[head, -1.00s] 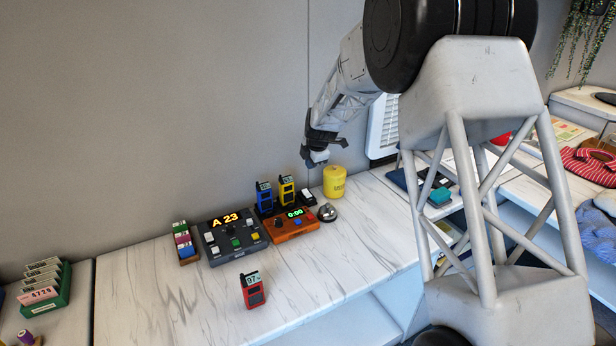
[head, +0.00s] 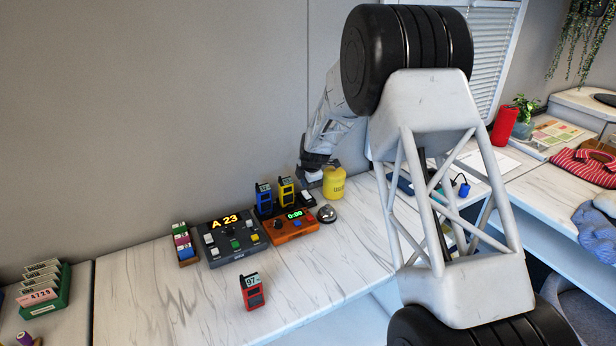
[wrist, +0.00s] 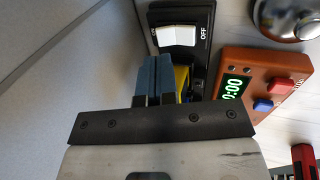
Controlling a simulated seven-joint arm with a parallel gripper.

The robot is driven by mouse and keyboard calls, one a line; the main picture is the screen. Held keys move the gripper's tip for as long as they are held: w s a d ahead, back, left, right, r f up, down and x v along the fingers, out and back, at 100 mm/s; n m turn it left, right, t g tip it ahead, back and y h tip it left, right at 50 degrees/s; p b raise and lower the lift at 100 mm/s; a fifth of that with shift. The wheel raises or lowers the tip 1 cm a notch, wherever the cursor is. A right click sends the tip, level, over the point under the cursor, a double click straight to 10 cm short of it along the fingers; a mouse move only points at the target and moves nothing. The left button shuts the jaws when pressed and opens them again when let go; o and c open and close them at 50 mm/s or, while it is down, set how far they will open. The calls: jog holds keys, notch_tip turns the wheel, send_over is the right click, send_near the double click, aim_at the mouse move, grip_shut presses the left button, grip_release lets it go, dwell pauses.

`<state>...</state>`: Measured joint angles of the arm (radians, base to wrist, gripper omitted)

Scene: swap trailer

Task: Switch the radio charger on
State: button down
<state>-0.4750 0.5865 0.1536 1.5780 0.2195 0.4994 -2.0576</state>
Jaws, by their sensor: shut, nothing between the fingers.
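The radio charger is a black stand at the back of the counter, with a blue radio (head: 264,198) and a yellow radio (head: 286,191) in it. Its white rocker switch (head: 306,197) is at its right end. In the wrist view the rocker (wrist: 178,36) sits in a black housing (wrist: 200,60), with OFF lettered at its right. I cannot tell which side is pressed. My gripper (head: 308,178) is shut and empty, just above the charger's switch end. In the wrist view its blue-grey fingertips (wrist: 158,75) are just below the rocker, with a yellow radio partly hidden behind them.
A yellow canister (head: 334,183) and a silver bell (head: 327,213) stand close right of the charger. An orange timer (head: 292,226) and a grey A 23 console (head: 231,240) sit in front and left. A red radio (head: 252,292) stands on clear counter. The wall is close behind.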

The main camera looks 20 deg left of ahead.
aim_at(305, 194)
jog(key=shift+x, duration=1.95)
jog(key=shift+f, duration=0.1)
jog(key=shift+w+a+f, duration=0.1)
jog(key=shift+f, duration=0.05)
jog(key=shift+s+d, duration=0.5)
jog(key=shift+s, duration=0.05)
jog(key=shift+r, duration=0.4)
notch_tip(305, 194, up, 14)
jog(key=shift+s+d+f, duration=0.2)
jog(key=shift+s+d, duration=0.15)
jog(key=shift+d, duration=0.05)
